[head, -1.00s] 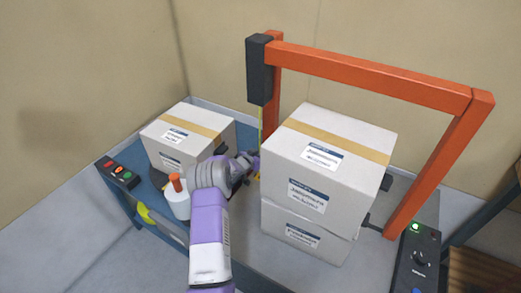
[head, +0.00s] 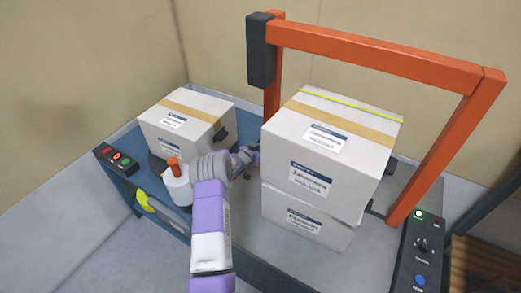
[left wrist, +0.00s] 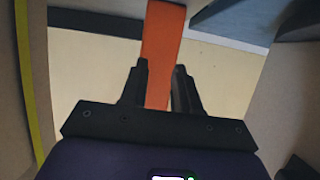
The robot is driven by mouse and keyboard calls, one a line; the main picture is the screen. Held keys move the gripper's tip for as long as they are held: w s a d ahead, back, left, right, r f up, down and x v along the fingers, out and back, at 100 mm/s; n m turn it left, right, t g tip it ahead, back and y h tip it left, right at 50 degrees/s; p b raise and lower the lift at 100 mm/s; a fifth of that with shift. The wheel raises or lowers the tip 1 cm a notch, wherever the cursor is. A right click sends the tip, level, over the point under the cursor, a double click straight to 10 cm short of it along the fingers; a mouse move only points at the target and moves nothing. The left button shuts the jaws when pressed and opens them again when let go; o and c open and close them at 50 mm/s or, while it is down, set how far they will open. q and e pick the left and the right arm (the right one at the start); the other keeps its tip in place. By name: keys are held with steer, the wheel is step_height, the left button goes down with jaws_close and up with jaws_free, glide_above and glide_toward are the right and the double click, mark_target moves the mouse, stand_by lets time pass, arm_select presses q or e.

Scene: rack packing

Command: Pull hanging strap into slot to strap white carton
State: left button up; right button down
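A white carton (head: 325,160) with brown tape and labels sits on another white carton (head: 305,222) under the orange arch. A yellow-green strap (head: 350,105) runs across the top of the upper carton near its back edge. In the left wrist view the strap (left wrist: 32,90) runs along a carton face at the left. My left gripper (head: 254,152) is beside the left side of the stack. In the left wrist view (left wrist: 158,85) its fingers are apart with nothing between them; the orange post shows behind. The slot cannot be made out. My right gripper is not in view.
The orange arch (head: 375,52) carries a black box (head: 261,50) on its left post. Another taped carton (head: 190,122) and a white bottle with an orange cap (head: 178,184) stand at the left. Button panels (head: 118,160) and (head: 420,262) are at both ends.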

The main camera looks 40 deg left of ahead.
arm_select(q)
steer(key=p+v, duration=0.2)
steer(key=v, duration=0.5)
steer(key=shift+s, duration=0.3)
steer(key=shift+r, duration=0.1)
steer(key=shift+r, duration=0.1)
stand_by(0.4)
